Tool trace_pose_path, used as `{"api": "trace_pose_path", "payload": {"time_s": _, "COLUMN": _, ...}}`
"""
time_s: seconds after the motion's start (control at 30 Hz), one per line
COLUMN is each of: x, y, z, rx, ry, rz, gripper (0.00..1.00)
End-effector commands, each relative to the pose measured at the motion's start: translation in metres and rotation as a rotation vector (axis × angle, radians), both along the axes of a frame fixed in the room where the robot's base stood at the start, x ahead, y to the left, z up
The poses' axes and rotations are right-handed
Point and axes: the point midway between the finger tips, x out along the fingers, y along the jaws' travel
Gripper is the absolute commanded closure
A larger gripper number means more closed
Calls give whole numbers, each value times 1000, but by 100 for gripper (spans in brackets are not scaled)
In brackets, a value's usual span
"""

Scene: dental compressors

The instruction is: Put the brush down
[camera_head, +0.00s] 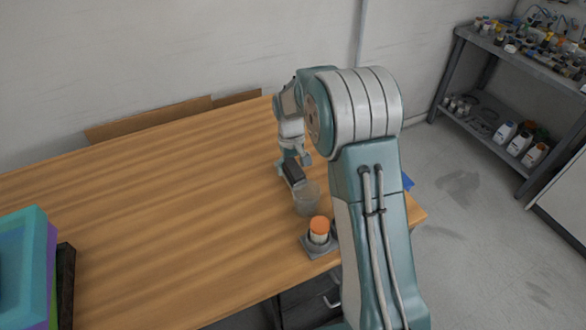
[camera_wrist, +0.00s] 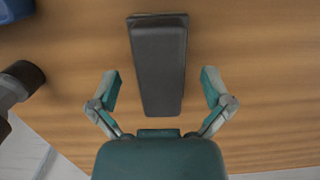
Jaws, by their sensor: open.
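A dark grey, elongated block, which I take to be the brush (camera_wrist: 158,65), lies lengthwise between my fingers in the wrist view. It also shows as a small dark shape (camera_head: 294,173) in the head view, near the table's right side. My gripper (camera_wrist: 160,88) is open, one finger on each side of the brush with a gap to both. In the head view my gripper (camera_head: 293,164) is low over the wooden table (camera_head: 170,210), partly hidden by my arm. The brush appears to rest on the tabletop.
A clear cup (camera_head: 307,200) stands close in front of the brush. An orange-capped container (camera_head: 319,229) sits in a grey holder near the front edge. Stacked coloured bins (camera_head: 25,265) stand at left. The table's middle is clear. A grey shelf (camera_head: 490,125) stands at right.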

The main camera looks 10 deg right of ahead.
Motion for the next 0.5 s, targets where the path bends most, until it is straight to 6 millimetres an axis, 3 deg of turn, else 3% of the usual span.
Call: {"api": "trace_pose_path", "payload": {"time_s": 0.5, "x": 12, "y": 3, "z": 98, "rx": 1, "ry": -3, "rz": 0, "gripper": 0}}
